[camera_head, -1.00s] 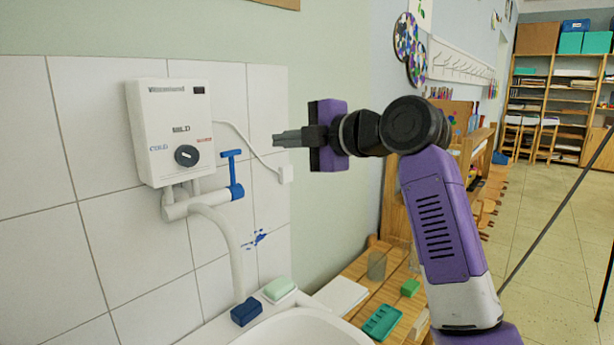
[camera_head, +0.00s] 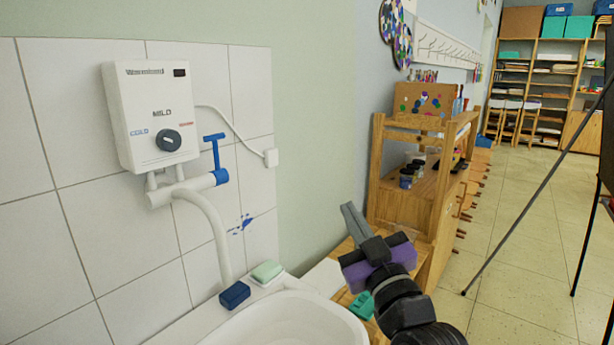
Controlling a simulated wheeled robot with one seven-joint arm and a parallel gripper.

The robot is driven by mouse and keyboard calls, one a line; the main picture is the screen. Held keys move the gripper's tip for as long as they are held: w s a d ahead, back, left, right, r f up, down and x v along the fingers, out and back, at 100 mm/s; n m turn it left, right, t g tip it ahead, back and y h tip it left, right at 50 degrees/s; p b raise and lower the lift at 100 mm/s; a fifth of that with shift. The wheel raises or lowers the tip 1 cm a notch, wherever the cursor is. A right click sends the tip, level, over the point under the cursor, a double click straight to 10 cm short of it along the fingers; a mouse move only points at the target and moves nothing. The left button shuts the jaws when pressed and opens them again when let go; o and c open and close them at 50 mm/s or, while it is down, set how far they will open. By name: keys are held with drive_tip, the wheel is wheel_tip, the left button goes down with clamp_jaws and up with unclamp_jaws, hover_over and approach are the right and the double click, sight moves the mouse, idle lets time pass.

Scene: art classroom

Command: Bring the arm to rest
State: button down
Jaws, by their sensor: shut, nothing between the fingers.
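My gripper (camera_head: 352,220) is at the lower middle right in the head view, its grey fingers closed together and empty, pointing up and to the left. Its purple and black wrist (camera_head: 385,268) and dark arm joints (camera_head: 412,318) run down to the bottom edge. The gripper shows in front of the wooden bench (camera_head: 345,297) and the lower part of the wooden shelf. The rest of my arm is out of the frame. It appears apart from everything around it, though the depth gap is hard to tell.
A white water heater (camera_head: 152,115) with a blue-handled tap (camera_head: 218,160) hangs on the tiled wall. Below are a white sink (camera_head: 290,325), a blue block (camera_head: 235,295) and a green soap (camera_head: 266,271). A wooden shelf (camera_head: 382,175) stands behind my gripper. Open floor (camera_head: 500,255) lies right, crossed by a dark pole (camera_head: 535,195).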

drive_tip(key=s+d+f+m+h, duration=0.3)
drive_tip(key=s+d+f, duration=0.1)
drive_tip(key=s+f, duration=0.5)
drive_tip(key=s+d+f+m+h, duration=0.2)
drive_tip(key=s+d+f+m, duration=0.15)
drive_tip(key=s+f, duration=0.5)
drive_tip(key=s+d+f+g, duration=0.1)
drive_tip(key=s+f+g, duration=0.1)
drive_tip(key=s, duration=0.8)
drive_tip(key=s+d+f+g+h, duration=0.1)
drive_tip(key=s+d+f+g, duration=0.1)
drive_tip(key=s, duration=0.9)
drive_tip(key=s+d+f+g, duration=0.1)
drive_tip(key=s+f, duration=0.3)
drive_tip(key=s, duration=0.7)
drive_tip(key=shift+d+m+g+h, duration=0.25)
drive_tip(key=shift+m+g+h, duration=0.05)
drive_tip(key=shift+m+g, duration=0.1)
drive_tip(key=shift+f, duration=0.1)
